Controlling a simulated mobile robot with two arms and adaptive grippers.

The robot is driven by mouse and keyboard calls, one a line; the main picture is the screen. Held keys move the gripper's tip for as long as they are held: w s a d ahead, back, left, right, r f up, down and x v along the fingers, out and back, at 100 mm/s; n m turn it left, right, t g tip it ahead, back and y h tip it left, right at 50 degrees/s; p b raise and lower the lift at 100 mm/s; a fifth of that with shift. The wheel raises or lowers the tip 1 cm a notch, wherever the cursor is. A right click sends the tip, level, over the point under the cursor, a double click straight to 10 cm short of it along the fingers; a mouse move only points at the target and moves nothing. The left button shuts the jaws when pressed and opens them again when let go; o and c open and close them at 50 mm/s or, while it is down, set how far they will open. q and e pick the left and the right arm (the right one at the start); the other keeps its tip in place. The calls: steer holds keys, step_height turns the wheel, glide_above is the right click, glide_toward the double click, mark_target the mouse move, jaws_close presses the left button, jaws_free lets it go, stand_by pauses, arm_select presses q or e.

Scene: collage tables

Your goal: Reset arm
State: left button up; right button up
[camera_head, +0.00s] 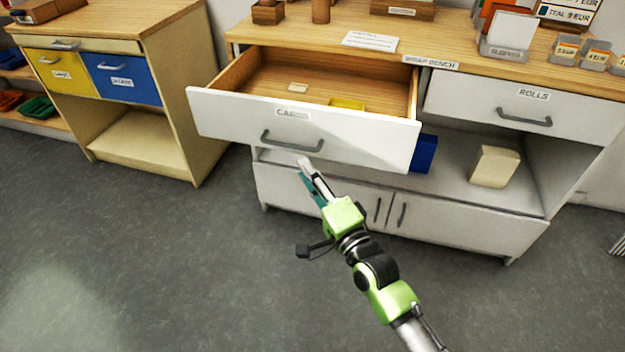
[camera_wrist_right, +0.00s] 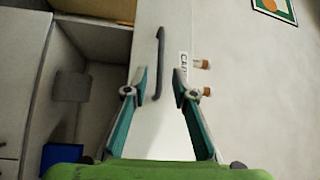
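My right gripper (camera_head: 305,172) is in front of the open drawer (camera_head: 350,143), just below its dark handle (camera_head: 292,140) in the head view. In the right wrist view the two teal fingers of the right gripper (camera_wrist_right: 160,82) stand apart with nothing held between them. The drawer handle (camera_wrist_right: 159,62) shows beyond the fingertips, nearer the left finger. Whether a finger touches it I cannot tell. My left gripper is in neither view.
The pulled-out drawer juts from the wrap bench (camera_head: 470,62) and holds a yellow item (camera_head: 347,104) and a small pale item (camera_head: 298,87). A blue box (camera_head: 424,153) and a beige block (camera_head: 495,166) sit on the shelf below. Grey floor (camera_head: 150,260) is clear at left.

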steer(key=shift+v, duration=1)
